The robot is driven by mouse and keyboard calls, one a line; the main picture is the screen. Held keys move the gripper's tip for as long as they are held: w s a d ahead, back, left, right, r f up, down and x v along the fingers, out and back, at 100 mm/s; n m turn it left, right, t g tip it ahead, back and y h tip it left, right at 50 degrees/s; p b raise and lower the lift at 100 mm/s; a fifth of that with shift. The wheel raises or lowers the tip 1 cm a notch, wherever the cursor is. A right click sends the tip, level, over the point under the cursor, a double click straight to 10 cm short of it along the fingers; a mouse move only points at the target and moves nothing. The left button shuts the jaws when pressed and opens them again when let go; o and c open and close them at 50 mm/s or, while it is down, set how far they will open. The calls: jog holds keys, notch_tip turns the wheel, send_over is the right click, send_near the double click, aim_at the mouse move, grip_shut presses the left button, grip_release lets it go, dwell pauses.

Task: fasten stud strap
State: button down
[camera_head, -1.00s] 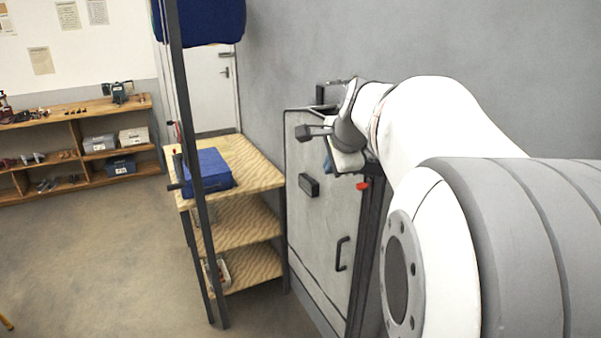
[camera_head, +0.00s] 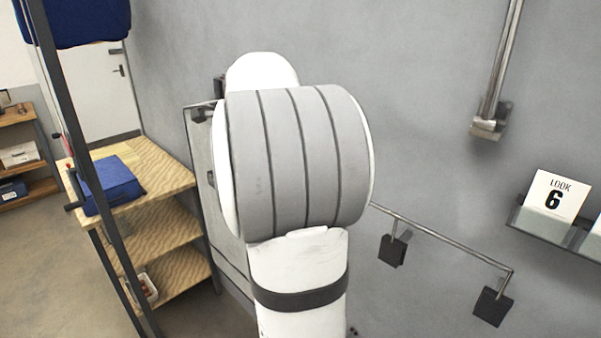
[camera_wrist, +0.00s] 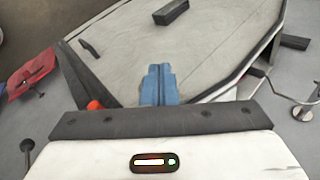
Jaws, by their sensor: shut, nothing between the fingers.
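In the wrist view, my gripper (camera_wrist: 160,70) has its two blue fingers shut together with nothing between them. They point at a pale cabinet front (camera_wrist: 215,50) with dark edges. I cannot tell for sure which thing is the stud strap. A red flat piece (camera_wrist: 32,76) with a small dark part below it lies at the left, apart from the fingers. In the head view, my own arm hides the gripper and most of the cabinet.
A dark block (camera_wrist: 171,12) and a dark handle (camera_wrist: 90,48) sit on the cabinet front. A orange-red knob (camera_wrist: 95,105) is close left of the fingers. A wall rail (camera_head: 440,235) with dark clips is right.

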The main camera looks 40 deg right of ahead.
jog(key=shift+w+d, duration=0.1)
jog(key=shift+d, duration=0.3)
dwell(0.4)
jog(key=shift+s+d, duration=0.3)
jog(key=shift+d, duration=0.2)
jog(key=a+r+b, duration=0.1)
jog(key=a+r, duration=0.8)
jog(key=a, duration=0.1)
jog(key=s+a+f+n+g+y, duration=0.1)
jog(key=s+a+f+n+g, duration=0.1)
jog(key=s+a+f+n, duration=0.7)
jog(key=s+a+f+n+g+y, duration=0.1)
jog(key=s+a+f+n+g, duration=0.1)
jog(key=s+a+f+n, duration=0.8)
jog(key=s+f+n+b, duration=0.1)
jog(key=s+f+n, duration=0.2)
jog(key=s+f, duration=0.2)
jog(key=shift+s+f+y, duration=0.3)
jog(key=shift+s+f, duration=0.1)
jog(key=shift+s, duration=0.6)
